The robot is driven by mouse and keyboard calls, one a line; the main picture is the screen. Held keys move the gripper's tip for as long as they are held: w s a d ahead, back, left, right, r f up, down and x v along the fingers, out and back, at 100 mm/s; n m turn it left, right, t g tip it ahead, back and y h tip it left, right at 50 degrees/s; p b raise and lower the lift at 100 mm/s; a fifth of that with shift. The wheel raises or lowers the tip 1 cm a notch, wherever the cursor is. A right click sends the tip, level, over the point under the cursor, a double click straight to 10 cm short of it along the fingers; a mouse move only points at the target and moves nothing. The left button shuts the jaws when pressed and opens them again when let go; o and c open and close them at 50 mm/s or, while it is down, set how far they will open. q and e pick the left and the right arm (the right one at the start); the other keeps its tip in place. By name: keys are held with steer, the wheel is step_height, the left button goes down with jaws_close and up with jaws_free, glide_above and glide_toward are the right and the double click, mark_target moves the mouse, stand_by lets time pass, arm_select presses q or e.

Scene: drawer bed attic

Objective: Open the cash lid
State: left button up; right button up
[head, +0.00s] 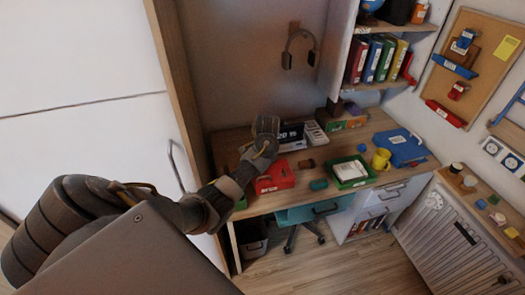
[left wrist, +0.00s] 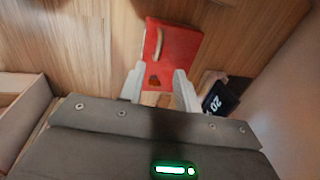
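The red cash box (head: 275,180) sits on the wooden desk, its lid lying flat and closed as far as I can see. In the left wrist view the red box (left wrist: 180,45) shows a pale curved handle on top. My left gripper (left wrist: 158,80) is open and empty. Its two pale fingers are spread and appear at the box's near edge in that view; whether they touch it I cannot tell. In the head view my left arm reaches over the desk beside the box, and its fingertips are not clear. My right gripper is not in view.
A black flip clock (left wrist: 221,97) stands close to my left gripper. A tall wooden panel (head: 180,90) rises at the desk's left.

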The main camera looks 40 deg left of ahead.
mark_target(263, 177)
arm_select(q)
steer(key=f, duration=0.3)
steer(key=a+f, duration=0.1)
steer(key=f, duration=0.3)
steer(key=w+f, duration=0.1)
steer(key=f, duration=0.2)
steer(key=shift+w+a+f, duration=0.1)
steer(key=shift+a+f, duration=0.05)
steer(key=shift+a, duration=0.15)
jaws_close()
